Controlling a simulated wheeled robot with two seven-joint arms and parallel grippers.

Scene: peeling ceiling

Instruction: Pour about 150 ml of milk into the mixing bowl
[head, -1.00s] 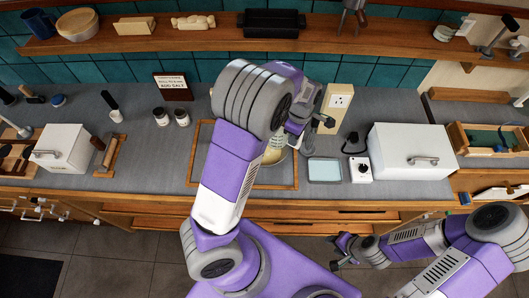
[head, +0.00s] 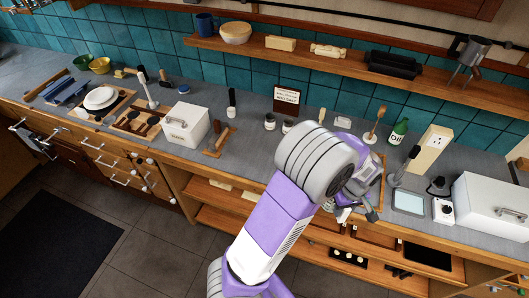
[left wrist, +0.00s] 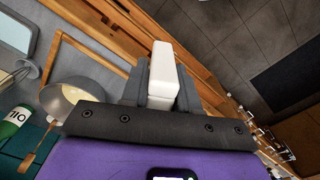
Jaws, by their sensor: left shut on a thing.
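My left gripper (head: 366,198) shows at the counter's front edge in the head view, partly behind my own arm. In the left wrist view its fingers (left wrist: 160,85) are shut on a plain white, blocky thing (left wrist: 163,62), which may be the milk container; no label shows. A bit of white below the gripper in the head view may be the same thing. The mixing bowl (left wrist: 62,104), grey with a pale inside, lies left of the gripper in the left wrist view, apart from the white thing. My arm hides the bowl in the head view. My right gripper is out of view.
A wooden frame (left wrist: 88,50) surrounds the bowl's spot. Two small jars (head: 270,122) stand left of my arm.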

